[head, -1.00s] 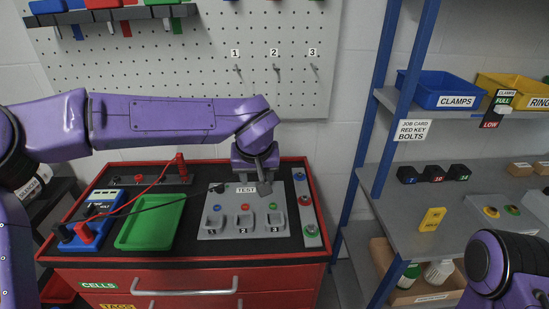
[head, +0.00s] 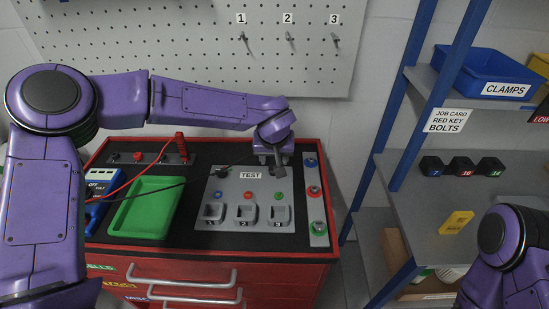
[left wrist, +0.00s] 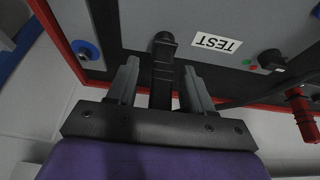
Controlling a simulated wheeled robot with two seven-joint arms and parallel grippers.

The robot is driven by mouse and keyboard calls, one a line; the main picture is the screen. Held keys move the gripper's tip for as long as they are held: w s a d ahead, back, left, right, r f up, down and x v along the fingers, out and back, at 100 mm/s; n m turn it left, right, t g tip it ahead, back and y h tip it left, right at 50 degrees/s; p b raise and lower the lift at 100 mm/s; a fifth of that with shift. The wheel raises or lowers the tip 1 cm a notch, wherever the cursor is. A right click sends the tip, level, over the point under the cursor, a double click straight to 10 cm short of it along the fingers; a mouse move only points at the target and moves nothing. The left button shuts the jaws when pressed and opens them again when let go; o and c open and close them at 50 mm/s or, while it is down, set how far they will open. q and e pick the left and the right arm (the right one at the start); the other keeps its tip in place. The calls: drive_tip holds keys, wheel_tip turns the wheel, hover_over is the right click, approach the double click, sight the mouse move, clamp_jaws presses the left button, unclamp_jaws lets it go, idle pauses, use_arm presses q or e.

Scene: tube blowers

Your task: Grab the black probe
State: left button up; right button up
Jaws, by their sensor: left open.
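The black probe (left wrist: 162,72) stands as a dark post between the two fingers of my left gripper (left wrist: 160,85) in the left wrist view. The fingers are open, one on each side of it, with gaps showing. In the head view my left gripper (head: 276,167) points down at the back right corner of the grey TEST panel (head: 283,213) and hides the probe. A black lead (head: 165,190) runs from the blue meter (head: 97,188) towards it. My right gripper is out of view; only part of the right arm shows.
A red probe (head: 181,147) stands at the back of the red cabinet, left of the panel; it also shows in the left wrist view (left wrist: 301,108). A green tray (head: 150,208) lies left of the panel. A strip with several buttons (head: 316,200) is at the right. Shelves stand further right.

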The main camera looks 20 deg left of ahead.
use_arm(q)
drive_tip(key=shift+a+f, duration=0.1)
drive_tip(key=shift+f, duration=0.2)
clamp_jaws()
drive_tip(key=shift+r, duration=0.15)
